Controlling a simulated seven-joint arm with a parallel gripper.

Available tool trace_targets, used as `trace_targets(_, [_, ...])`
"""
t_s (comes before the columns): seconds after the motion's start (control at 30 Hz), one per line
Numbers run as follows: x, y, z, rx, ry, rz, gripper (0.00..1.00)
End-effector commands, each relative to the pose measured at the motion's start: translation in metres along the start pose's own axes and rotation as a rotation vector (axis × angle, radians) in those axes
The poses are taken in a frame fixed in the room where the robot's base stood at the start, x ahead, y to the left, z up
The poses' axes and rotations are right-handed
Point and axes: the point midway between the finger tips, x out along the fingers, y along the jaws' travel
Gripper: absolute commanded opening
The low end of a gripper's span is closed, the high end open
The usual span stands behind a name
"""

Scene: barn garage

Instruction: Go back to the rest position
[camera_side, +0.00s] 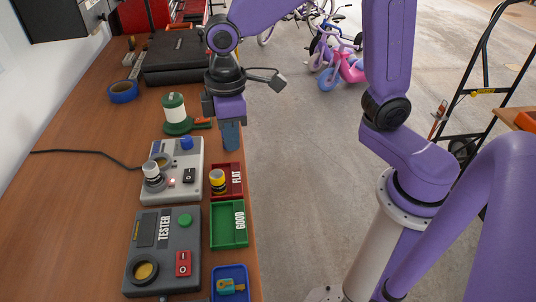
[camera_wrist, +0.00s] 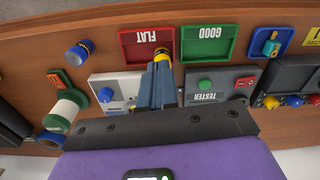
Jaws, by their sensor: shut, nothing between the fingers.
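My gripper (camera_side: 231,148) is shut and empty, pointing down above the bench's right edge in the side view. In the wrist view its grey-blue fingers (camera_wrist: 160,80) are together, and their tips overlap the lower edge of the red FLAT tray (camera_side: 238,192). A yellow-topped battery (camera_side: 217,182) is in that tray; in the wrist view it is partly hidden behind the fingertips. The green GOOD tray (camera_side: 229,239) beside it is empty. The dark TESTER box (camera_side: 160,220) stands left of the GOOD tray.
A light grey box (camera_side: 157,191) holds a silver cylinder. A blue cylinder (camera_wrist: 78,51) stands near the bench edge. A blue tray (camera_side: 243,271) is nearest.

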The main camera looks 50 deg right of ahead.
Motion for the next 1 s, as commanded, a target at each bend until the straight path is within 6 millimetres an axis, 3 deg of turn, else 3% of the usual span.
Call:
trace_targets(0.4, [-0.002,-0.044,0.139,-0.13,0.015,-0.003,0.0])
trace_targets(0.6, [0.004,-0.056,0.189,-0.178,0.018,-0.005,0.0])
trace_targets(0.8, [0.008,-0.06,0.209,-0.196,0.02,-0.006,0.0])
trace_targets(1.0, [0.008,-0.06,0.209,-0.198,0.019,-0.006,0.0])
